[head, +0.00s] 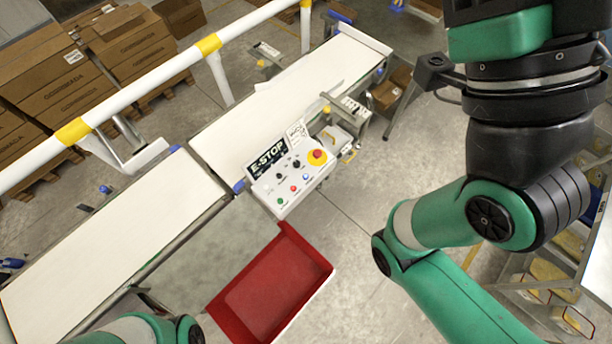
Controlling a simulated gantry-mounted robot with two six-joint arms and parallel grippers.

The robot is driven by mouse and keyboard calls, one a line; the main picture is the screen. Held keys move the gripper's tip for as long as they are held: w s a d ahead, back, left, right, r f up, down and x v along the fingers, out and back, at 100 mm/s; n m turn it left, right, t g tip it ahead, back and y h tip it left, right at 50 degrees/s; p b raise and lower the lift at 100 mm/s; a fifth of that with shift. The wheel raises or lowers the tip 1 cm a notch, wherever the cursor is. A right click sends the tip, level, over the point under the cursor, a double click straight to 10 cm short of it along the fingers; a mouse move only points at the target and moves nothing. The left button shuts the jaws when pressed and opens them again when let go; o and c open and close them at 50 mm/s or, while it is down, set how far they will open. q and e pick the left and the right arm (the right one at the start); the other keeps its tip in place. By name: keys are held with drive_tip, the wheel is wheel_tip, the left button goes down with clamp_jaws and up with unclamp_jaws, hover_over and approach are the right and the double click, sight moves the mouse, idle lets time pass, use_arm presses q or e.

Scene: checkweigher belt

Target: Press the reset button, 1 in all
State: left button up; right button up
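A white control box (322,182) with a black E-STOP label (266,158) stands beside the conveyor near the middle of the head view. Its sloped face has a small blue button (306,178), a red button (293,189), a green button (280,202) and black knobs. A large red mushroom button on a yellow base (317,156) is at its right. The small lettering is unreadable, so I cannot tell which is the reset button. My green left arm shows at the bottom left and my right arm at the right. Neither gripper is in view, and nothing of mine touches the box.
The white conveyor belt (110,240) runs diagonally behind the box. A red bin (325,272) stands in front of the box. A white and yellow guard rail (150,78) crosses behind the belt. Stacked cartons (50,85) stand at the upper left. Floor right of the box is open.

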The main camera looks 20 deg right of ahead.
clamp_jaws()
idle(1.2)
